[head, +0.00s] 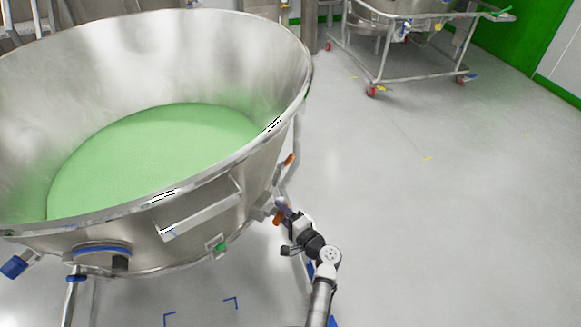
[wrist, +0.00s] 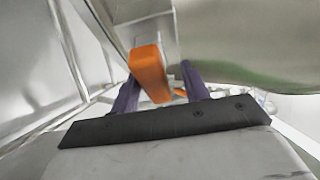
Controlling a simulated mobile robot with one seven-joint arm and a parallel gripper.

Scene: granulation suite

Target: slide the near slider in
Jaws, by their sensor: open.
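The near slider shows as an orange block (wrist: 150,72) on a grey metal mount in the wrist view. In the head view its orange end (head: 279,217) is at the bowl's lower right side, partly hidden by my gripper (head: 285,211). My gripper is open, its dark purple fingers apart on either side of the orange block in the wrist view (wrist: 159,76). I cannot tell whether either finger touches it. Another orange piece (head: 290,159) sits farther up along the bowl's right side.
A large steel bowl (head: 235,165) holds green powder (head: 150,150). A bracket (head: 200,215), a green knob (head: 221,247) and blue-capped fittings (head: 14,267) stick out from its near side. A wheeled steel frame (head: 420,60) stands at the back right. The floor to the right is clear.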

